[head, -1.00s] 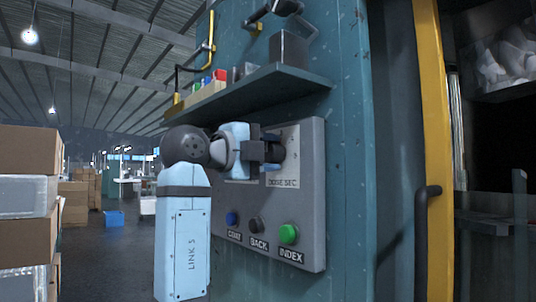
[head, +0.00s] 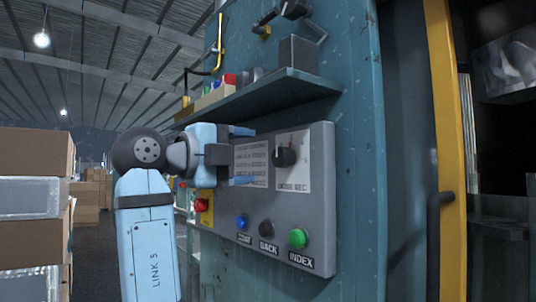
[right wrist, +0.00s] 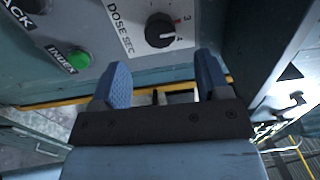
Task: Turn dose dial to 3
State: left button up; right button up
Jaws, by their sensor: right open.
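The dose dial (head: 284,157) is a black round knob on a white plate marked DOSE SEC (head: 294,188) on the grey control panel. In the right wrist view the dial (right wrist: 160,30) lies just beyond the fingertips, with the numbers 3 and 4 to its right and a small red mark by the 3. I cannot tell for sure where its pointer stands. My right gripper (head: 243,156) is open and empty, its blue fingers apart from the dial, left of it in the head view. It also shows in the right wrist view (right wrist: 163,75). My left gripper is not in view.
Below the dial are a blue button (head: 242,222), the black BACK button (head: 267,229) and the green INDEX button (head: 298,238).

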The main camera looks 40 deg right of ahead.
jog(key=a, duration=0.5)
jog(key=shift+w+a+f, duration=0.1)
jog(key=shift+w+a, duration=0.15)
jog(key=shift+a, duration=0.15)
